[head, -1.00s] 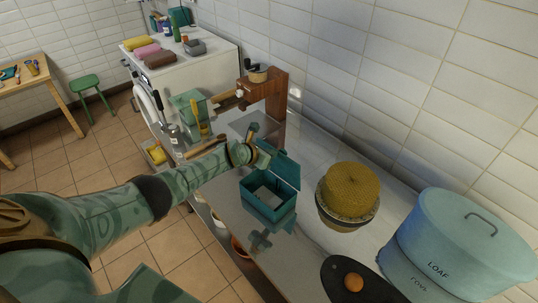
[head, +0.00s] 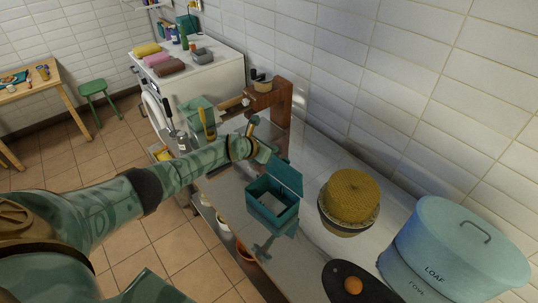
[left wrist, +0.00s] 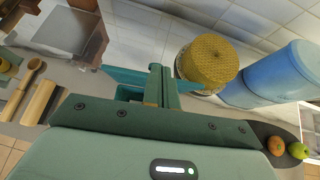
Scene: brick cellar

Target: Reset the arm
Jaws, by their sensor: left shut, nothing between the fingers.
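My left arm comes in from the left over the metal counter. My left gripper (head: 265,153) is shut and empty, just behind the open teal box (head: 271,213) and near its raised lid (head: 286,177). I cannot tell whether it touches the lid. In the left wrist view the closed fingers (left wrist: 161,84) point up the picture, with part of the teal box (left wrist: 126,77) behind them. My right gripper is not in view.
A yellow woven dome (head: 348,193) and a blue loaf bin (head: 458,240) stand right of the box. A dark board (head: 340,283) with an orange fruit (head: 353,286) lies in front. A wooden grinder (head: 270,103) stands behind, and a wooden spoon (left wrist: 29,76) lies at the left.

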